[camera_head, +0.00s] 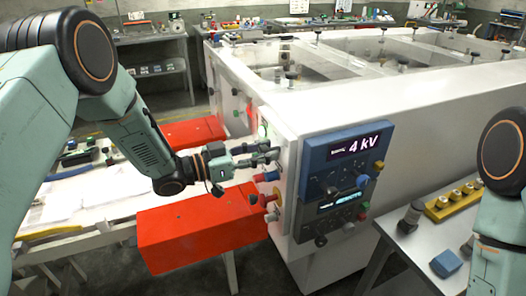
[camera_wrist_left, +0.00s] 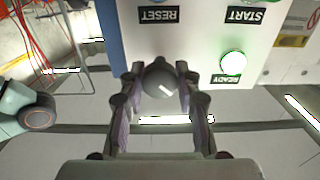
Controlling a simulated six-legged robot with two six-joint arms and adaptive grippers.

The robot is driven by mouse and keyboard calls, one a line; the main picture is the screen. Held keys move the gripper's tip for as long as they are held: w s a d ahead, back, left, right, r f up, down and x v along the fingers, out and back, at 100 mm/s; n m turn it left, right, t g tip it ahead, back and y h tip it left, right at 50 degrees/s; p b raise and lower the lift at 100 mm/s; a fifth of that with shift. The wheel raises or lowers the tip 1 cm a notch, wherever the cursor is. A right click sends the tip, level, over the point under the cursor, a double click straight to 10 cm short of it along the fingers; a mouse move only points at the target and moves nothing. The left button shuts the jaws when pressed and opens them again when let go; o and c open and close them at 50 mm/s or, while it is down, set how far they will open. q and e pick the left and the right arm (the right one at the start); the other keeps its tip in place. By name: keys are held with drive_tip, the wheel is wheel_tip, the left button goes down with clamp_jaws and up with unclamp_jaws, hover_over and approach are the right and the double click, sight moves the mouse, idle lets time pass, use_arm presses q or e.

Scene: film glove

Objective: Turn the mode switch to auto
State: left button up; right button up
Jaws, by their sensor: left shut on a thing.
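My left gripper (camera_head: 268,154) reaches in from the left to the side face of the white machine's control end. In the left wrist view its two fingers (camera_wrist_left: 158,92) are closed on a dark grey round knob with a white pointer mark, which I take for the mode switch (camera_wrist_left: 160,80). The mark runs slantwise across the knob. The knob's own label is not readable. My right arm shows at the right edge of the head view, but its gripper does not show.
A blue control box (camera_head: 340,170) with a "4 kV" display stands right of the gripper. Upside-down RESET (camera_wrist_left: 158,15) and START (camera_wrist_left: 245,15) labels and a lit green READY lamp (camera_wrist_left: 233,63) are near the knob. A red box beam (camera_head: 200,230) lies below my left arm.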

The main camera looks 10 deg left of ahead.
use_arm(q)
drive_tip(key=shift+c, duration=0.2)
drive_tip(key=m+b, duration=0.2)
drive_tip(key=m, duration=0.3)
drive_tip(key=shift+b, duration=0.3)
drive_tip(key=m+b, duration=0.2)
drive_tip(key=m, duration=0.2)
drive_tip(key=shift+s+f+m+b, duration=0.1)
drive_tip(key=shift+f+m+b, duration=0.05)
drive_tip(key=shift+m+b, duration=0.2)
drive_tip(key=m+b, duration=0.3)
drive_tip(key=m, duration=0.1)
drive_tip(key=shift+b, duration=0.3)
drive_tip(key=shift+d+m+b, duration=0.1)
drive_tip(key=shift+m+b, duration=1.75)
drive_tip(key=shift+m, duration=0.3)
drive_tip(key=shift+s, duration=0.1)
drive_tip(key=o, duration=1.1)
drive_tip(key=shift+o, duration=0.2)
